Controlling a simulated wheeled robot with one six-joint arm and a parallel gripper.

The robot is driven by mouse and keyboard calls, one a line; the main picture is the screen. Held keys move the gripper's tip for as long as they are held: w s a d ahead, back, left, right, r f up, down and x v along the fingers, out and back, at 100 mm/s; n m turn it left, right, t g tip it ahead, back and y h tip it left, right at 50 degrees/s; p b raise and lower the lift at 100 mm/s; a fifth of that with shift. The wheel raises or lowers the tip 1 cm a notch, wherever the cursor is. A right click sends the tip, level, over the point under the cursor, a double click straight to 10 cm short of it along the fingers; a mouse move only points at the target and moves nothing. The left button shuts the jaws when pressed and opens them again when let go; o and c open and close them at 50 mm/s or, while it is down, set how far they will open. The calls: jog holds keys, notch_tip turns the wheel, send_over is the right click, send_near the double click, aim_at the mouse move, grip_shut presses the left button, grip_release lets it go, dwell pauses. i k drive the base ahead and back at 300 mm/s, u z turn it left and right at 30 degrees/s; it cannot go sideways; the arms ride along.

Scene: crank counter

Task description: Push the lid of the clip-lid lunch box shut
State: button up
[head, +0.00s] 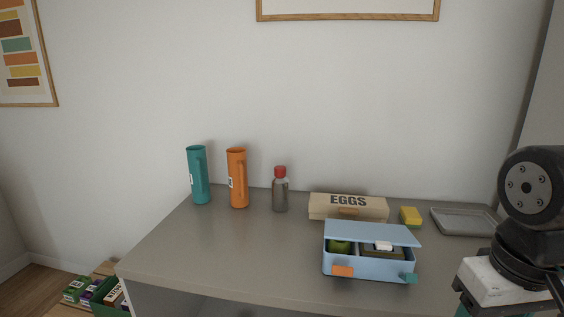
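The light-blue lunch box (368,267) stands on the counter, right of the middle. Its lid (370,233) is partly open, raised above the front rim. Through the gap I see a green round item (340,247) on the left and a white piece (383,245) on the right. An orange clip (343,271) and a teal clip (408,279) sit at the front. My arm is at the right edge, with a white part at its lower end, to the right of the box and apart from it. The fingertips cannot be made out.
An egg carton (322,206) stands just behind the lunch box. A yellow sponge-like block (410,216) and a grey tray (462,222) lie behind it to the right. A bottle (280,192), orange jug (237,178) and teal jug (198,176) stand left. The counter's front left is clear.

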aim_at(383, 236)
jog(key=z, duration=0.55)
jog(key=k, duration=1.25)
jog(key=u, duration=0.5)
jog(key=i, duration=1.5)
jog(key=z, duration=0.3)
